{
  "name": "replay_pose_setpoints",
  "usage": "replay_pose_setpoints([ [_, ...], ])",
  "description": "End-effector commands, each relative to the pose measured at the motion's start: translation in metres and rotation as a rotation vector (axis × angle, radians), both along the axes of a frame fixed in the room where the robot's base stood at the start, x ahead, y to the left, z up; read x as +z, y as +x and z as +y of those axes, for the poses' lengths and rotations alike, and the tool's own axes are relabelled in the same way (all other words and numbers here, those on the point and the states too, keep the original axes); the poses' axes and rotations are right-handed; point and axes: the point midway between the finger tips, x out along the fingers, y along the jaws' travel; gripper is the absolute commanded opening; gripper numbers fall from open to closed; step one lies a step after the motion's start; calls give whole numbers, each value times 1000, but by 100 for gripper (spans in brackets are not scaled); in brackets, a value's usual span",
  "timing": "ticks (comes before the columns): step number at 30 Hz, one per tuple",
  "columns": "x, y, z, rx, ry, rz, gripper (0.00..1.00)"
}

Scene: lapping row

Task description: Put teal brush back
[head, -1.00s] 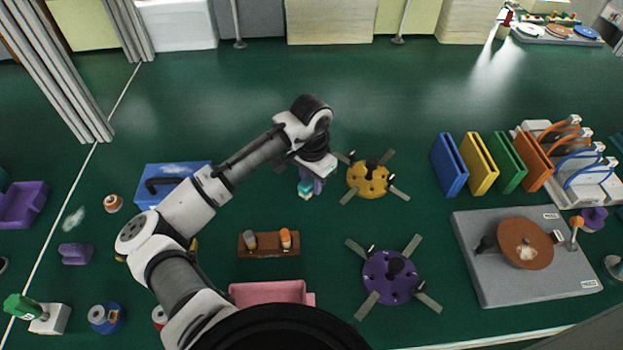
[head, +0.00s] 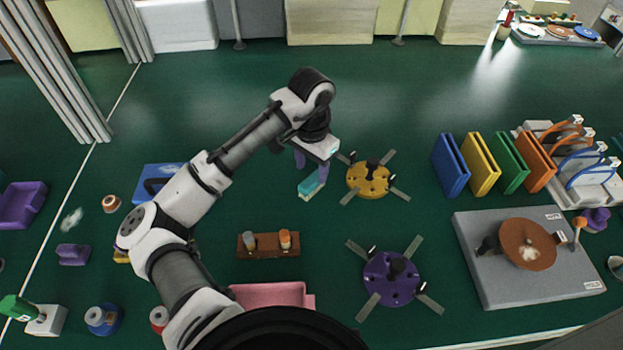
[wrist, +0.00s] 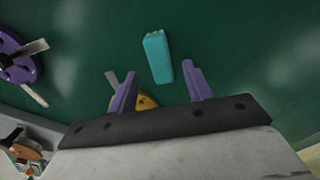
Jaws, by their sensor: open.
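The teal brush (head: 312,184) appears as a teal block on the green surface, left of the yellow disc. It also shows in the wrist view (wrist: 157,57), just beyond the fingertips. My gripper (head: 311,167) is open above it, its purple fingers apart with nothing held between them. The fingers also show in the wrist view (wrist: 160,69). A brown wooden holder (head: 268,251) stands nearer to me, with a grey-topped and an orange-topped piece in it. I cannot tell whether the brush touches a finger.
A yellow disc with arms (head: 368,180) is close right of my gripper. A purple disc (head: 391,278) lies nearer. A pink bin (head: 270,294) stands in front of the holder. A blue box (head: 152,179) is left, partly behind my arm.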

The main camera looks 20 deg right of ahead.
Motion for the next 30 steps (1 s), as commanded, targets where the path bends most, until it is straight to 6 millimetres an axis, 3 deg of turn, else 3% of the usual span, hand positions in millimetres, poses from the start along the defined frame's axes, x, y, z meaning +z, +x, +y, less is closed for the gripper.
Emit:
replay_pose_setpoints([
  [6,45,0,0,-1,1,-3,50],
  [10,59,1,0,1,2,-2,50],
  [30,66,0,0,1,1,1,50],
])
